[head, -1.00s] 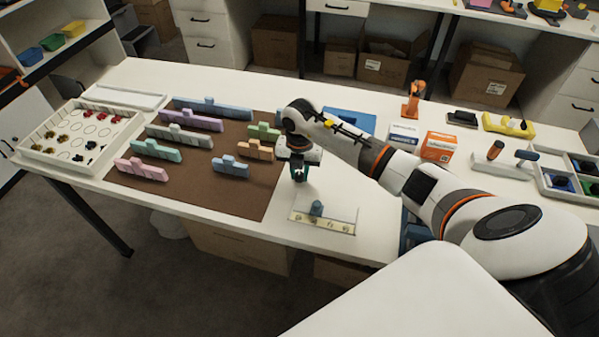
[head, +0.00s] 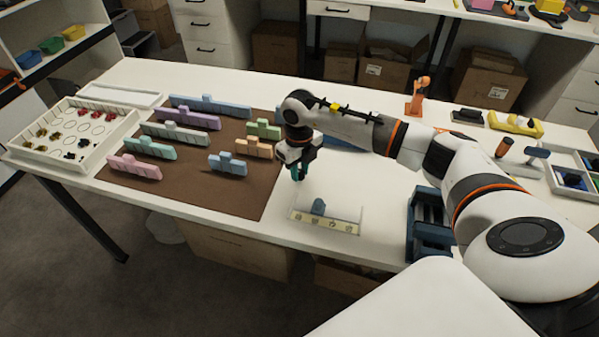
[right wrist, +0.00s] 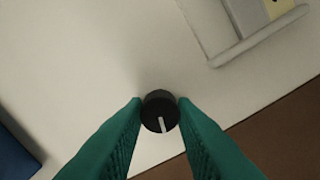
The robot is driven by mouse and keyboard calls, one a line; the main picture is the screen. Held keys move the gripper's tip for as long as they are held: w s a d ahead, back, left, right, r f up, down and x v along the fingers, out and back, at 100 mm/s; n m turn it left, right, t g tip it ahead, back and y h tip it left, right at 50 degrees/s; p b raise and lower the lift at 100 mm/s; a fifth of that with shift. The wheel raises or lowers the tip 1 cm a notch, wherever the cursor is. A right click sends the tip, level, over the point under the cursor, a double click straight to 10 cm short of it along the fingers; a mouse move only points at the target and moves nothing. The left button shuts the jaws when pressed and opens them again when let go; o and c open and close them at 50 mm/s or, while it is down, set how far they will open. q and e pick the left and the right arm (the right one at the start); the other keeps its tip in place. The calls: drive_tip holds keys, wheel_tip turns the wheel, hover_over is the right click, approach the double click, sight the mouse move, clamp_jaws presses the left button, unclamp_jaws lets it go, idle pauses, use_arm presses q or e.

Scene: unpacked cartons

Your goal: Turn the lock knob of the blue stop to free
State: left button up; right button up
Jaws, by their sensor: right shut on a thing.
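Part of the fixture (right wrist: 258,38) shows at the upper right, apart from the knob. What lies under the knob is hidden. My left gripper is not in view.
A brown mat (head: 200,192) with several coloured blocks lies to the left. A white tray of small parts (head: 45,160) stands at the far left. A dark blue rack (head: 428,225) stands right of the fixture. The white table between them is bare.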

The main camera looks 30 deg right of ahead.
sight(300, 172)
drive_tip(key=shift+n+b, duration=0.75)
drive_tip(key=shift+n, duration=0.85)
drive_tip(key=o, duration=1)
wheel_tip(300, 172, up, 12)
drive_tip(key=shift+r+b, duration=0.1)
drive_tip(key=shift+b, duration=0.4)
